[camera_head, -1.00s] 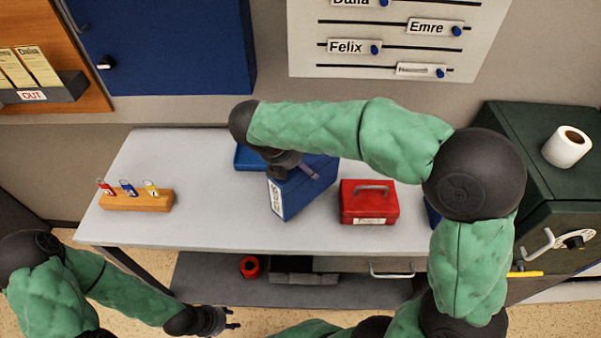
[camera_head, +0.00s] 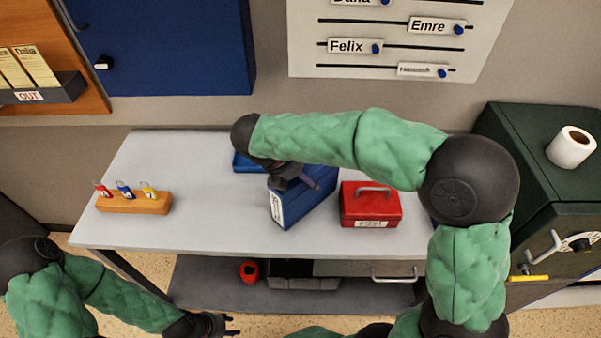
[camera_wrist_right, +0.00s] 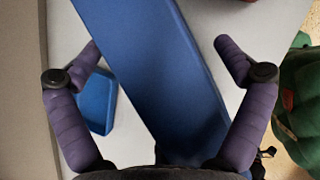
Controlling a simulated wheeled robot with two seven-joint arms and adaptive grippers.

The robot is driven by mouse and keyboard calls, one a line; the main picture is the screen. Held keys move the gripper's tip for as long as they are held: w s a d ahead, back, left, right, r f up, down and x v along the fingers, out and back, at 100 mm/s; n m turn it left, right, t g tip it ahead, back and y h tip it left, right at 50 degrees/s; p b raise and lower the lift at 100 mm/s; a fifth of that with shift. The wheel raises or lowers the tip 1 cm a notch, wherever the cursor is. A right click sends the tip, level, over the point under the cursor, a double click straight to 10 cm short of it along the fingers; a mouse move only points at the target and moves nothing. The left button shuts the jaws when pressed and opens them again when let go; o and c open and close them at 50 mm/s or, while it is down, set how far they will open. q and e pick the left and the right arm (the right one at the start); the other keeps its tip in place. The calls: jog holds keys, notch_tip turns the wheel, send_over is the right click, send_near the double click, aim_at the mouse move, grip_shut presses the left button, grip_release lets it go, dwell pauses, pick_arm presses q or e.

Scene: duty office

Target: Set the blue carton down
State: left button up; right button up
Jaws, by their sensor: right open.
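The blue carton (camera_head: 300,205), with a white label on its narrow end, stands upright on the grey table (camera_head: 215,225), left of the red box. In the right wrist view the carton (camera_wrist_right: 150,65) runs between the spread purple fingers of my right gripper (camera_wrist_right: 158,48), with gaps at both fingertips. In the head view my right gripper (camera_head: 295,180) is over the carton's top, and the arm hides part of it. My left gripper (camera_head: 230,326) is low at the bottom edge, in front of the table, its fingers apart and empty.
A red cash box (camera_head: 370,208) stands right of the carton. A blue flat tray (camera_head: 243,162) lies behind it, partly hidden. A wooden block with key tags (camera_head: 133,203) is at the left. The table between block and carton is clear. A green safe (camera_head: 560,215) stands at right.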

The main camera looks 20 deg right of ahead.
jog(key=shift+r, duration=0.1)
jog(key=p+v, duration=0.4)
jog(key=v, duration=0.6)
jog(key=shift+s+a+r, duration=0.1)
jog(key=shift+a+r, duration=0.05)
jog(key=shift+r, duration=0.2)
jog(key=shift+s+a+r+p, duration=0.1)
jog(key=shift+a+r+p, duration=0.3)
jog(key=shift+r, duration=0.15)
jog(key=shift+d, duration=0.1)
